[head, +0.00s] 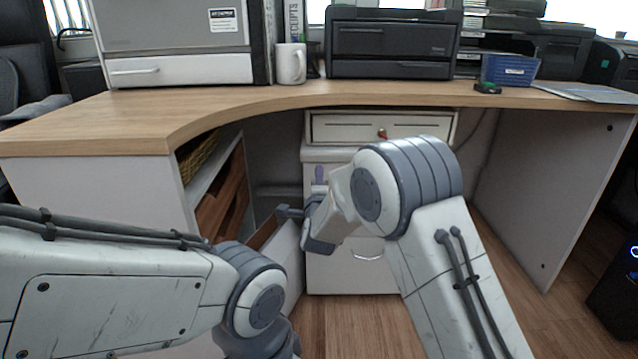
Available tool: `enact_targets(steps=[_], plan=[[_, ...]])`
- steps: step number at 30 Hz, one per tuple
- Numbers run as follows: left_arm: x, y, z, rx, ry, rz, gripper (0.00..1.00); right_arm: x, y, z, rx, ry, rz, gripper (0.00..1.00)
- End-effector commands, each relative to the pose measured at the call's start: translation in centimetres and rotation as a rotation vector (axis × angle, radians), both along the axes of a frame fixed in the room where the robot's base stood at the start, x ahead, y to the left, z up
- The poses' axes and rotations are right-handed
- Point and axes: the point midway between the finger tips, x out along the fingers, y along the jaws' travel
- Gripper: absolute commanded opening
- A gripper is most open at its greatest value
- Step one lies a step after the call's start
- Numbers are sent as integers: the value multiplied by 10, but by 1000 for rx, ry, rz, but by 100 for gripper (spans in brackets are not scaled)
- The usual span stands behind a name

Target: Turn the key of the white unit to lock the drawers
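The white unit (340,277) stands under the desk. Its front shows a curved handle low down, and its lower drawer front looks closed. A small purple-grey piece (319,174) shows on its upper left front; I cannot tell whether it is the key. Above the unit is a shallow white drawer (345,128) with a small brassy, reddish fitting (382,134). My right gripper (303,229) is in front of the unit's left side, fingers apart, with nothing seen between them. My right arm hides much of the unit's front. My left arm is at lower left; its gripper is out of view.
A pale upright panel with a brown edge (287,262) stands left of the unit, close to my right gripper. The curved desk top (240,105) overhangs the unit. A mug (291,64) and blue basket (510,70) stand on it.

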Motion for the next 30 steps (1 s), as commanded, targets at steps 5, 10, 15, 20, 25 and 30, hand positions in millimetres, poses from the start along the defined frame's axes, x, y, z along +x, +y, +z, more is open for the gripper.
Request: enact_targets(steps=[5, 10, 15, 20, 25, 30], plan=[[0, 0, 0, 0, 0, 0, 0, 1, 0, 0, -1, 0, 0, 35], [0, 0, 0, 0, 0, 0, 0, 1, 0, 0, 0, 0, 0, 4], [0, 0, 0, 0, 0, 0, 0, 1, 0, 0, 0, 1, 0, 0], [0, 0, 0, 0, 0, 0, 0, 1, 0, 0, 0, 1, 0, 0], [0, 0, 0, 0, 0, 0, 0, 1, 0, 0, 0, 1, 0, 0], [0, 0, 0, 0, 0, 0, 0, 1, 0, 0, 0, 1, 1, 0]])
